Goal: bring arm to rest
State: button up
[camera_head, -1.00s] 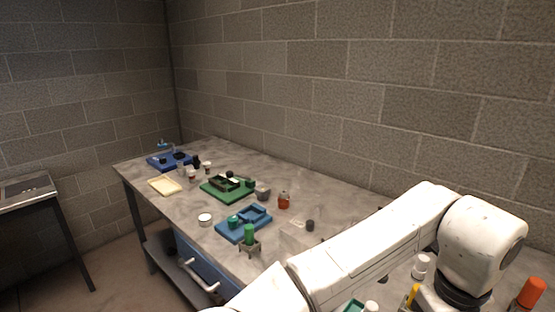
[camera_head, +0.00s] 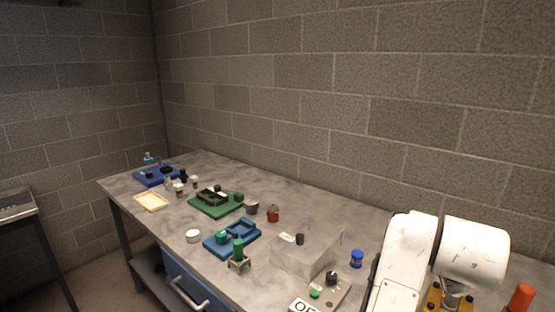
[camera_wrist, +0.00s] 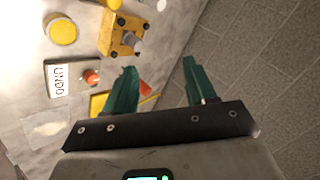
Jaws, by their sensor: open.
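My arm shows as white links at the lower right of the head view. My gripper itself is out of the head view. In the wrist view my gripper (camera_wrist: 158,88) shows two green fingers spread well apart with nothing between them.
The workbench (camera_head: 310,208) runs along the block wall. It bears a green tray (camera_head: 215,203), a blue tray (camera_head: 232,238), a clear box (camera_head: 305,250) and a blue-capped jar (camera_head: 356,259). The wrist view shows a yellow block (camera_wrist: 122,35) and a labelled box (camera_wrist: 68,77) close by.

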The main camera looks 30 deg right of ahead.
jog(key=a+f+n+y, duration=0.2)
jog(key=a+f+n, duration=0.3)
jog(key=f+n, duration=0.1)
jog(key=w+a+f+n+t+y, duration=0.1)
jog(key=a+f+n, duration=0.4)
jog(key=n, duration=0.2)
jog(key=w+a+f+n+t+y, duration=0.1)
jog(key=a+f+n+y, duration=0.1)
jog(key=a+f+n, duration=0.4)
jog(key=shift+f+n+y, duration=0.3)
jog(key=shift+f+n, duration=0.05)
jog(key=shift+n, duration=0.45)
jog(key=s+a+f+n+g+y, duration=0.1)
jog(key=s+a+f+n+y, duration=0.2)
jog(key=s+a+f+n, duration=0.35)
jog(key=s+f+m+g, duration=0.2)
jog(key=s+f+g, duration=0.1)
jog(key=s+f, duration=0.2)
jog(key=shift+s+a+f, duration=0.3)
jog(key=shift+s, duration=0.9)
jog(key=shift+m, duration=0.25)
